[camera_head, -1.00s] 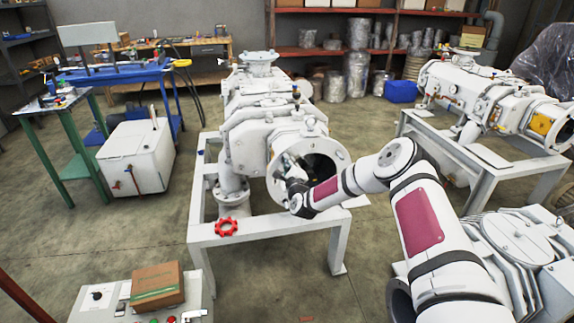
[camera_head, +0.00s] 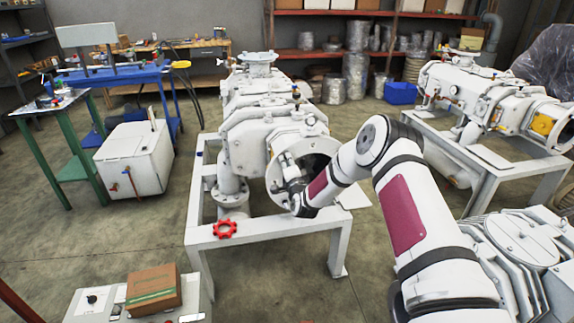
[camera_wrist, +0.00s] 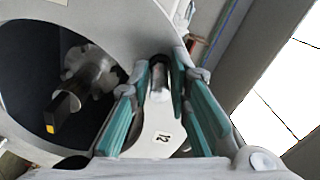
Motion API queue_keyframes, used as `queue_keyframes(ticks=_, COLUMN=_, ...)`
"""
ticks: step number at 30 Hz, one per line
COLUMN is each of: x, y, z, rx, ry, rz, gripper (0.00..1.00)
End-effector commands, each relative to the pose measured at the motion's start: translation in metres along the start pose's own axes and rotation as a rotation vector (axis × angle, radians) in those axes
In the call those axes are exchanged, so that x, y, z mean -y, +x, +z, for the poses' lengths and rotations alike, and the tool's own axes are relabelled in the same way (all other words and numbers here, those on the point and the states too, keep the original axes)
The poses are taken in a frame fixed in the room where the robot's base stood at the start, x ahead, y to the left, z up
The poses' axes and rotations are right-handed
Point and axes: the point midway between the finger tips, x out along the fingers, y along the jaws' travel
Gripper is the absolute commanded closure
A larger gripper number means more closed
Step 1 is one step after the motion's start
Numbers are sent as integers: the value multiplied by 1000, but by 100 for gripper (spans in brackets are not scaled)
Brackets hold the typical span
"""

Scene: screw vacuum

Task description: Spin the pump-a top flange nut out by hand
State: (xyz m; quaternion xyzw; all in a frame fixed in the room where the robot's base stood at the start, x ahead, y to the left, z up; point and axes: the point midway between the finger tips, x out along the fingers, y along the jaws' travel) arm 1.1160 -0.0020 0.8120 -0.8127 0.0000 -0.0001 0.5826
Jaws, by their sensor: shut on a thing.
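The pump (camera_head: 262,110) is a pale grey machine on a white frame, with a round open end flange (camera_head: 290,150) facing me. In the wrist view my gripper (camera_wrist: 163,78) has teal finger pads shut on a small grey cylindrical nut or stud end (camera_wrist: 159,82) at the flange rim (camera_wrist: 120,18). Threads cannot be made out.
A dark shaft with a yellow-tipped key (camera_wrist: 62,117) sits in the flange opening. A control box (camera_head: 85,303) with a cardboard box (camera_head: 152,290) stands front left. A second pump (camera_head: 490,95) stands right.

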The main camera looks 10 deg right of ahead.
Motion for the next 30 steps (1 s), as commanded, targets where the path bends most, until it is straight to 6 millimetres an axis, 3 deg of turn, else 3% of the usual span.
queue_keyframes(ticks=30, x=2, y=2, z=3, rx=1, ry=-966, rz=-4, gripper=100)
